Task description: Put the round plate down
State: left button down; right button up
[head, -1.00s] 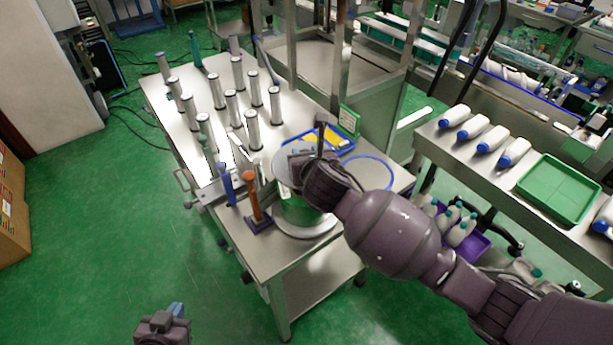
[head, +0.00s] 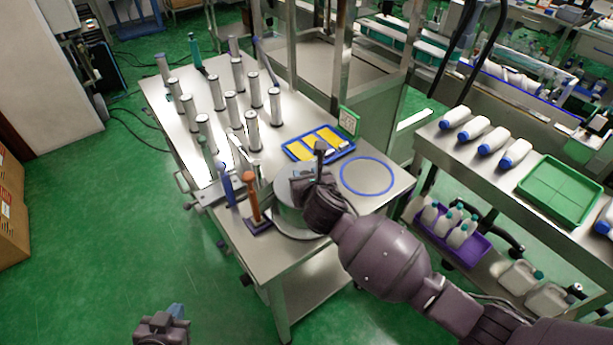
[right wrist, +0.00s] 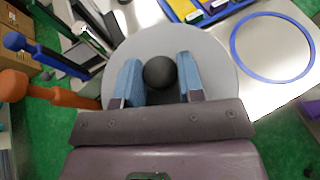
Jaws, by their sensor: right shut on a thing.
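The round plate (right wrist: 215,60) is a grey disc with a black ball knob (right wrist: 159,72) at its middle. My right gripper (right wrist: 157,78) has its two blue fingers on either side of the knob and is shut on it. In the head view the plate (head: 283,186) is at the table's near end, over a shiny metal cylinder (head: 287,219), partly hidden by my right gripper (head: 312,178). I cannot tell whether plate and cylinder touch. My left gripper (head: 175,311) is low over the green floor, away from the table; its fingers are too small to read.
A blue ring (head: 367,176) marks bare steel tabletop right of the plate. A blue tray (head: 318,143) with yellow inserts lies behind. An orange-handled tool (head: 251,192) and a blue-handled tool (head: 226,185) stand close left. Several metal cylinders (head: 231,108) stand farther back.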

jog(key=o, duration=1)
jog(key=shift+f, duration=0.1)
jog(key=shift+o, duration=0.2)
jog(key=shift+r, duration=0.2)
jog(key=v, duration=1.2)
jog(key=shift+p, duration=0.45)
jog(key=shift+f, duration=0.1)
